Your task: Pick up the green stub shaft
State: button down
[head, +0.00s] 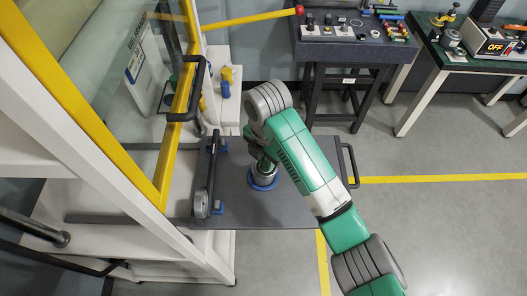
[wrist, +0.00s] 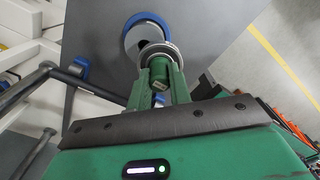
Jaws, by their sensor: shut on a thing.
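My gripper (wrist: 158,72) reaches down over the grey plate (head: 290,210). In the wrist view its fingers are shut on the green stub shaft (wrist: 159,86), of which only a little shows between them. A round metal flange (wrist: 165,53) sits at the fingertips. Just beyond it is a blue ring (wrist: 148,22) on the plate, which also shows in the head view (head: 263,186) below the gripper. I cannot tell whether the shaft still touches the ring. In the head view my arm hides most of the gripper and the shaft.
A long dark shaft (head: 212,165) lies on blue supports left of the ring. A yellow-framed glass door (head: 165,165) with a black handle (head: 188,95) stands close on the left. A bench with small parts (head: 355,38) is behind. Open floor (head: 430,230) lies to the right.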

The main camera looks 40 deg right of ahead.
jog(key=s+a+r+p, duration=0.1)
jog(key=s+a+p, duration=0.5)
jog(key=s, duration=0.5)
jog(key=shift+s+r+p, duration=0.25)
jog(key=shift+s+p, duration=0.1)
jog(key=shift+s, duration=0.05)
